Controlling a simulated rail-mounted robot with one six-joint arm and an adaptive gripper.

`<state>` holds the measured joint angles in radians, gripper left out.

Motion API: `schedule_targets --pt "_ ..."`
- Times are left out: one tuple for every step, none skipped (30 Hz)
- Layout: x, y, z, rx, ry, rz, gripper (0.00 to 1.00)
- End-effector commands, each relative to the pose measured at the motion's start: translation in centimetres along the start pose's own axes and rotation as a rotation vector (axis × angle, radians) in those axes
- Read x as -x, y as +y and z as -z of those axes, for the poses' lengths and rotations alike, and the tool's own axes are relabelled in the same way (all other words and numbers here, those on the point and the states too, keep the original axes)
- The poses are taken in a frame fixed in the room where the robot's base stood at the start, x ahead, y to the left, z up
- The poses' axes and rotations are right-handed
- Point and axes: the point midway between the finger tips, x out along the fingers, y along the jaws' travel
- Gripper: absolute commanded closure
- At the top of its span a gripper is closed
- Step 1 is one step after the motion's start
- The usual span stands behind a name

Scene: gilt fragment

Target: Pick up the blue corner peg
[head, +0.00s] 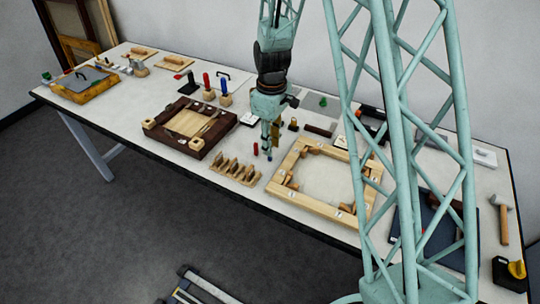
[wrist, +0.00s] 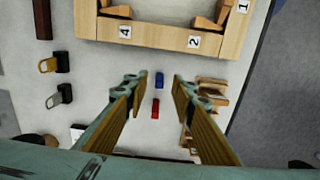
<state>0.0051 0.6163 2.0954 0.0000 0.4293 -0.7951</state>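The small blue corner peg (wrist: 159,79) shows in the wrist view between the tips of my gripper (wrist: 156,80), seen from above. The fingers are spread wide, with a clear gap on each side of the peg, and nothing is held. A red peg (wrist: 155,108) is just below the blue one in the picture. In the head view my gripper (head: 269,138) points down over the table, and the red peg (head: 255,149) stands to its left. I cannot tell the exact height of the fingertips above the peg.
A pale wooden frame (wrist: 170,40) with numbered labels lies close to the pegs. A slotted wooden rack (head: 235,171) is on the other side. A dark frame (head: 166,138) lies further left. Two small clamp-like blocks (wrist: 58,96) stand left in the wrist view.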

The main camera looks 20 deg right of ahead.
Motion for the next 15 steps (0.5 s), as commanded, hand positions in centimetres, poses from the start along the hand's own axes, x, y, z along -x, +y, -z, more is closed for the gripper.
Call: schedule_targets --pt "-0.7 -0.1 -0.1 0.0 -0.002 0.002 0.76" --pt "-1.0 -0.1 -0.1 0.0 -0.002 0.002 0.76" --pt "-1.4 0.0 0.0 0.0 -0.002 0.002 0.76" --pt "-1.6 0.0 0.0 0.0 -0.002 0.002 0.76" --pt "-1.9 0.0 0.0 0.0 -0.001 0.001 0.76" --pt "-2.2 0.0 0.0 0.0 -0.001 0.001 0.76" --pt "-2.4 0.0 0.0 0.0 -0.001 0.001 0.76" --pt "-2.5 0.0 0.0 0.0 -0.001 0.001 0.76" --pt "-2.7 0.0 0.0 0.0 -0.001 0.001 0.76" --pt "-2.9 0.0 0.0 0.0 -0.001 0.001 0.76" --pt "-3.0 0.0 0.0 0.0 -0.001 0.001 0.76" --pt "-3.0 0.0 0.0 0.0 -0.001 0.001 0.76" --pt "-3.1 0.0 0.0 0.0 -0.001 0.001 0.76" --pt "-3.1 0.0 0.0 0.0 -0.001 0.001 0.76" --pt "-3.1 0.0 0.0 0.0 -0.001 0.001 0.76"
